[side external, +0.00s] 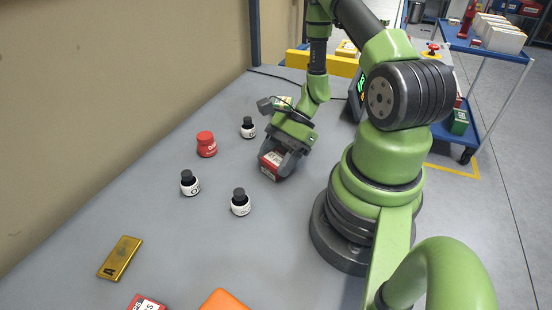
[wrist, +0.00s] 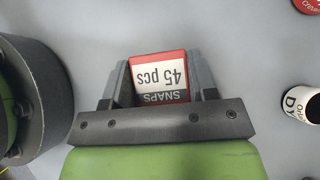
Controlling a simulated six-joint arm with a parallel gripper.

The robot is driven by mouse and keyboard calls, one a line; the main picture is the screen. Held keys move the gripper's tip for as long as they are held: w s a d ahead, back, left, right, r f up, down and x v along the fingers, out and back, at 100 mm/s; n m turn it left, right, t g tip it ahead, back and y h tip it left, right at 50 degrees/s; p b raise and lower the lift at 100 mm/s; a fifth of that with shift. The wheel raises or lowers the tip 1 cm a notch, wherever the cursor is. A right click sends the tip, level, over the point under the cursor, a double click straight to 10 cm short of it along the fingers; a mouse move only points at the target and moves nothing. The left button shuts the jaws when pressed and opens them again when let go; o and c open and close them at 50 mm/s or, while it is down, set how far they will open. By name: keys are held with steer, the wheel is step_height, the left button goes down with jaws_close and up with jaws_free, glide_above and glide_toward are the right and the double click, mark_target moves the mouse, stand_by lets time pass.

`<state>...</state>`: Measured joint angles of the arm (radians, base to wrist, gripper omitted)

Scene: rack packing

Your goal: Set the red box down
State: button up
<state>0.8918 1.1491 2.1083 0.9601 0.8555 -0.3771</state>
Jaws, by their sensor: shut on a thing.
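The red box (side external: 270,163) has a white label and is between the fingers of my gripper (side external: 284,160) in the side external view. In the wrist view the box (wrist: 160,80) shows its label reading "SNAPS 45 pcs", with my gripper's fingers (wrist: 160,82) against its two sides. My gripper is shut on it and points down toward the grey table (side external: 165,240). The box is at or close to the table top; I cannot tell whether it touches.
Dark-capped bottles (side external: 190,183), (side external: 241,202), (side external: 248,127) and a red jar (side external: 206,144) stand left of my gripper. A gold bar (side external: 120,258), another red box (side external: 147,303) and an orange thing (side external: 224,300) lie toward the front. Table between bottles and gold bar is clear.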

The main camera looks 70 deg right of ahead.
steer(key=shift+f, duration=0.15)
steer(key=o, duration=1)
